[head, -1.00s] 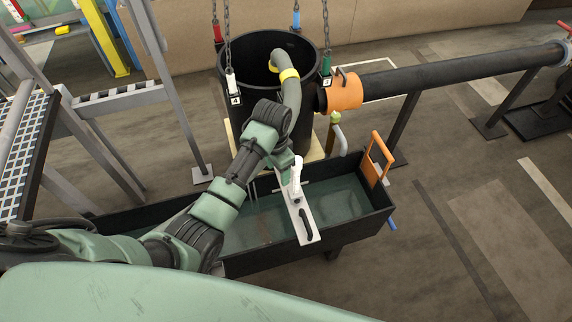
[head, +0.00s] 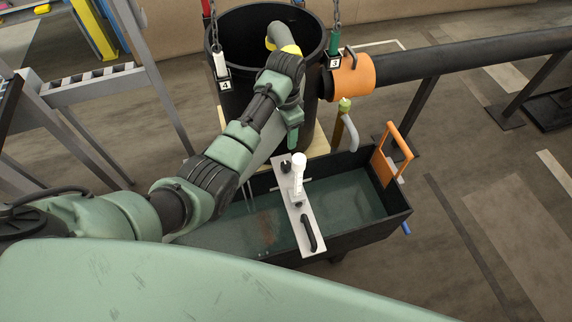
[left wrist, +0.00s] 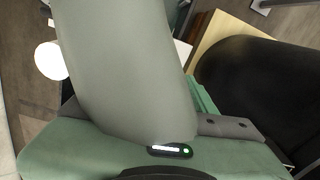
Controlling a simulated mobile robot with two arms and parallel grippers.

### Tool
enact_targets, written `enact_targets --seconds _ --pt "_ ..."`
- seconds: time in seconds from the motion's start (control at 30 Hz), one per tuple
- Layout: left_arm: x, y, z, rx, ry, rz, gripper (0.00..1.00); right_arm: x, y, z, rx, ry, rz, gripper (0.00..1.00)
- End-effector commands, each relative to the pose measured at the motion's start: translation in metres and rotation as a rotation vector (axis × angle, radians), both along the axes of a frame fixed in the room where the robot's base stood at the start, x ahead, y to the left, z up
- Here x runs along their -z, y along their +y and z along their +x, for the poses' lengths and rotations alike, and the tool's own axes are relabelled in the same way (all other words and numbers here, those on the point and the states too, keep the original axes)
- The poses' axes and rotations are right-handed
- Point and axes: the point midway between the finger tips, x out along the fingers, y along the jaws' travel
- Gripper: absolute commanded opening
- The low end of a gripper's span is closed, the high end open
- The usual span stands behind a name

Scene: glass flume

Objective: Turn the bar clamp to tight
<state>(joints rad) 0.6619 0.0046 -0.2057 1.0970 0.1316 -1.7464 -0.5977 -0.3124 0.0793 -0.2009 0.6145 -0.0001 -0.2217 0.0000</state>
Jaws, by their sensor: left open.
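A pale bar (head: 284,182) lies across the glass flume (head: 350,222). It carries a white upright fitting (head: 298,176), a small dark knob (head: 286,167) and a black handle (head: 309,232) near its front end. I cannot tell for sure which of these parts is the bar clamp. The handle lies roughly along the bar. My left gripper (head: 292,136) is open and empty, above and behind the bar's far end, apart from it. In the left wrist view a large grey-green surface blocks the middle, and a white rounded shape (left wrist: 50,60) shows at the left. My right gripper is out of view.
A black drum (head: 228,105) stands behind the flume, with chains in front of it. A black pipe (head: 450,58) with an orange collar (head: 352,77) runs off right. An orange handle frame (head: 392,150) stands at the flume's right end.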

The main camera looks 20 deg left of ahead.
Motion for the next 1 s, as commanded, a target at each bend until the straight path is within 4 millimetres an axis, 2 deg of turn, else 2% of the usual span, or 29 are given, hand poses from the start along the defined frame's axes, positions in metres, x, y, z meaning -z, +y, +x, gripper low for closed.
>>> enact_targets --seconds 0.03,0.1,0.2,0.3,0.4,0.57,1.0 --pt "0.026 0.0 0.0 0.0 0.0 0.0 0.56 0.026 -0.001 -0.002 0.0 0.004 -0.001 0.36" --pt "0.047 0.0 0.0 0.0 0.001 0.001 0.56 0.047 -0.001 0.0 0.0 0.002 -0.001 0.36" --pt "0.077 0.0 0.0 -0.001 0.001 0.001 0.56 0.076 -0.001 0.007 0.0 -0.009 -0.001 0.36" --pt "0.096 0.0 0.0 -0.001 0.0 0.0 0.56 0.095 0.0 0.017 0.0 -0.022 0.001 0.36" --pt "0.104 0.0 0.0 -0.001 -0.001 0.001 0.56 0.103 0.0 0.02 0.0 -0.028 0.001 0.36" --pt "0.112 0.0 0.0 -0.001 0.002 0.001 0.56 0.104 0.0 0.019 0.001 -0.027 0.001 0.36" --pt "0.174 0.0 -0.001 -0.001 0.002 -0.001 0.56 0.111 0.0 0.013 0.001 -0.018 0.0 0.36"
